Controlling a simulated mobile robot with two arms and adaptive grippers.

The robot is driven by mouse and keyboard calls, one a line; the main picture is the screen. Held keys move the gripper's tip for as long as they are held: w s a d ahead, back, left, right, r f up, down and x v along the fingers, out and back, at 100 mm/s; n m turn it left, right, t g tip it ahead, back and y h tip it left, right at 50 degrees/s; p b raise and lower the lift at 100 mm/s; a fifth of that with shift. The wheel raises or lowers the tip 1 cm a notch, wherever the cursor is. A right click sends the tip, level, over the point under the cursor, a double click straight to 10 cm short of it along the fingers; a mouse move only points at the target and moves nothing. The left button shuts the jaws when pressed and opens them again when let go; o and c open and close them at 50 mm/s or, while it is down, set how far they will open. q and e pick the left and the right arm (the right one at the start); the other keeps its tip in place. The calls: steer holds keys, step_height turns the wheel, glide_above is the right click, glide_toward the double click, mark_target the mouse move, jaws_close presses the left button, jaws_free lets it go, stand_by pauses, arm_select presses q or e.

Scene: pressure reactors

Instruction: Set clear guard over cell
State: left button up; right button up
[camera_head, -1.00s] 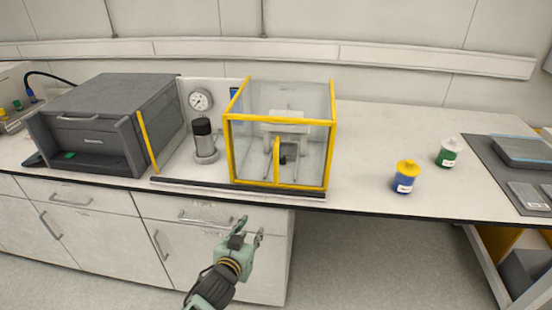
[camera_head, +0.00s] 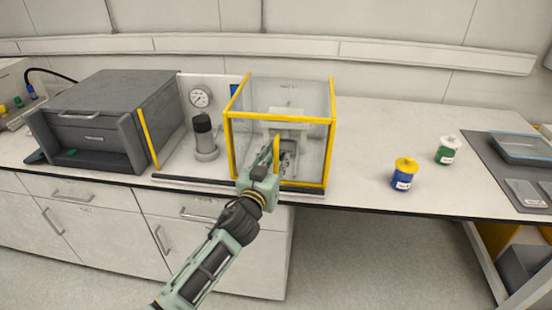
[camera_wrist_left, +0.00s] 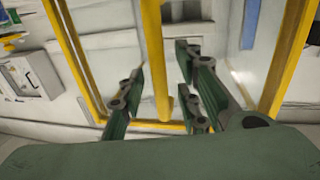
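The clear guard (camera_head: 254,118) is a see-through box with yellow edges, standing upright on the bench. A white apparatus (camera_head: 287,115) shows through its walls. A yellow upright handle bar (camera_head: 276,146) is on its front; the bar also shows in the left wrist view (camera_wrist_left: 153,40). My left gripper (camera_head: 282,157) is at the guard's front. In the left wrist view, its fingers (camera_wrist_left: 160,75) are apart, one on each side of the bar, with gaps visible. A grey cylinder with a black top (camera_head: 205,140) stands left of the guard. I cannot tell which item is the cell. My right gripper is not in view.
A dark grey cabinet (camera_head: 105,110) and a pressure gauge (camera_head: 199,98) stand to the left. A dark rail (camera_head: 195,181) runs along the bench's front edge. Blue-yellow (camera_head: 404,175) and green-white (camera_head: 448,150) jars stand right, with clear bench between them and the guard.

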arm_select(q)
steer(key=shift+w, duration=0.15)
steer(key=shift+c, duration=0.3)
jaws_close()
stand_by(0.3)
